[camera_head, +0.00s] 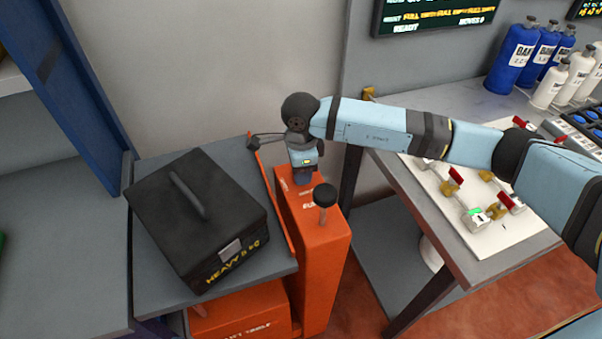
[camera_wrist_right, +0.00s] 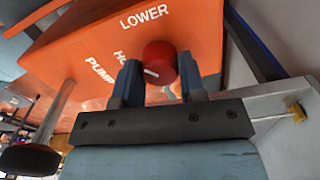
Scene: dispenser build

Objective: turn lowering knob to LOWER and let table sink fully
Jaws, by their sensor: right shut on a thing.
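My right gripper (camera_head: 303,179) reaches down to the top of the orange column of the lift table, and it also shows in the wrist view (camera_wrist_right: 158,66). Its two fingers are shut on the red knob (camera_wrist_right: 159,60), one on each side. A white mark shows on the knob's lower-left part. The words LOWER, PUMP and a partly covered one are printed on the orange panel (camera_wrist_right: 75,45). The knob is hidden in the head view. The grey table top (camera_head: 155,245) carries a black box (camera_head: 200,215) marked HEAVY. My left gripper is out of view.
A lever with a black ball (camera_head: 324,195) stands up from the column, close to my gripper. At right is a workbench (camera_head: 455,250) with valves on a white board and bottles behind. A grey surface (camera_head: 60,260) lies left of the table, beside a blue post (camera_head: 75,75).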

